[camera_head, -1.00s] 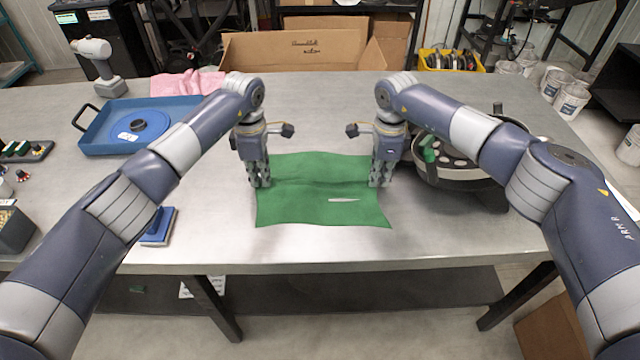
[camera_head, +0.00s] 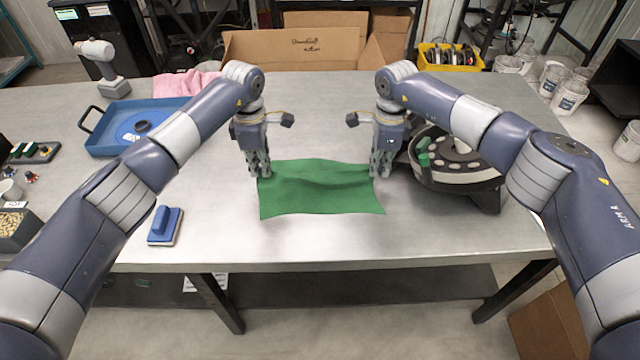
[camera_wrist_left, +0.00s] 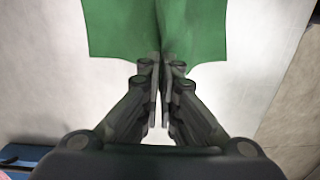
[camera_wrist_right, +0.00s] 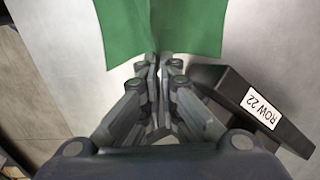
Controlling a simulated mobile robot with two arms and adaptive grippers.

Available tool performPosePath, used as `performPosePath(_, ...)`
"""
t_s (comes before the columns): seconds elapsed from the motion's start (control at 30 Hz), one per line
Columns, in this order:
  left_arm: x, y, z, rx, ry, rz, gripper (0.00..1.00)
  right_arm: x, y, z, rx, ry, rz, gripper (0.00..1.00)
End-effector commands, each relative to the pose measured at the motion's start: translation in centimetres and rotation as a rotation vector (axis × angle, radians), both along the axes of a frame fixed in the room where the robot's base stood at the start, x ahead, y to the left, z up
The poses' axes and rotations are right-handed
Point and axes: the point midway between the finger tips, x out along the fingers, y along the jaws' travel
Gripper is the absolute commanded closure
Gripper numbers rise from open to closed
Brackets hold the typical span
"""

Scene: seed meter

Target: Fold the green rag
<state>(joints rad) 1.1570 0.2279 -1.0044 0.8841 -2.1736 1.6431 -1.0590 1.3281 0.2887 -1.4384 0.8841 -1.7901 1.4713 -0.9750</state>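The green rag (camera_head: 320,195) lies on the metal table in front of me, roughly rectangular, with a raised ridge across its far part. My left gripper (camera_head: 260,174) is shut on its left edge, and the left wrist view shows the cloth (camera_wrist_left: 190,30) gathered at the fingertips (camera_wrist_left: 160,68). My right gripper (camera_head: 380,172) is shut on its right edge, and the right wrist view shows the cloth (camera_wrist_right: 190,25) creased at the fingertips (camera_wrist_right: 159,62). Whether the ridge is a full fold layer I cannot tell.
A round seed meter (camera_head: 455,175) stands close to the right of my right gripper. A blue tray (camera_head: 100,148) with a blue disc, a pink cloth (camera_head: 185,84) and a blue block tool (camera_head: 165,227) are on the left. The table in front of the rag is clear.

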Motion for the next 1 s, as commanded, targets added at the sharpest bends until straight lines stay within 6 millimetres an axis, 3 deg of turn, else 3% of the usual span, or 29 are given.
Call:
performPosePath(0.1,0.1,0.0,2.5,0.001,-0.002,0.000,1.00,0.0,0.0,2.5,0.000,0.000,0.000,1.00)
performPosePath(0.6,0.0,-0.1,9.5,0.001,0.000,0.000,1.00,0.0,0.1,9.5,0.000,0.001,0.000,1.00)
performPosePath(0.8,0.0,-0.1,11.6,0.002,-0.001,0.001,1.00,0.0,0.2,11.5,-0.001,0.001,0.000,1.00)
performPosePath(1.0,0.0,-0.2,12.4,0.000,0.000,0.001,1.00,0.0,0.2,12.4,-0.001,0.001,0.000,1.00)
